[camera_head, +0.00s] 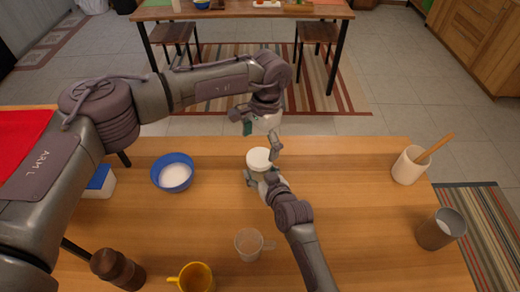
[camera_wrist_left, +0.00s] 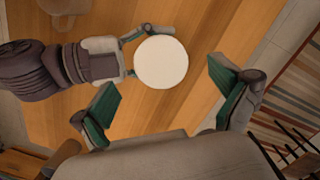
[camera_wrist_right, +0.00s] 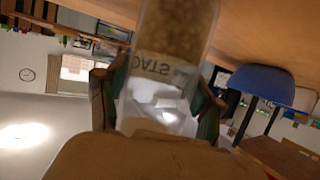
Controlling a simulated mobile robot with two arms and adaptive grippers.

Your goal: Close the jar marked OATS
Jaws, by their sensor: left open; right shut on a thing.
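The OATS jar (camera_wrist_right: 170,65) is clear with oats inside, and its label shows upside down in the right wrist view. My right gripper (camera_head: 263,172) is shut around its side. A round white lid (camera_head: 259,157) shows at the jar's top; it is a plain disc in the left wrist view (camera_wrist_left: 161,62). I cannot tell whether it is fully seated. My left gripper (camera_head: 259,130) is open above and behind the lid in the head view. Its green-padded fingers are apart, with nothing between them, in the left wrist view (camera_wrist_left: 165,96).
A blue bowl (camera_head: 158,179) of white contents stands left. A clear mug (camera_head: 248,246), yellow mug (camera_head: 196,279) and brown mill (camera_head: 117,268) are near the front. A white crock (camera_head: 407,168) and grey canister (camera_head: 437,233) stand right. The table between jar and crock is clear.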

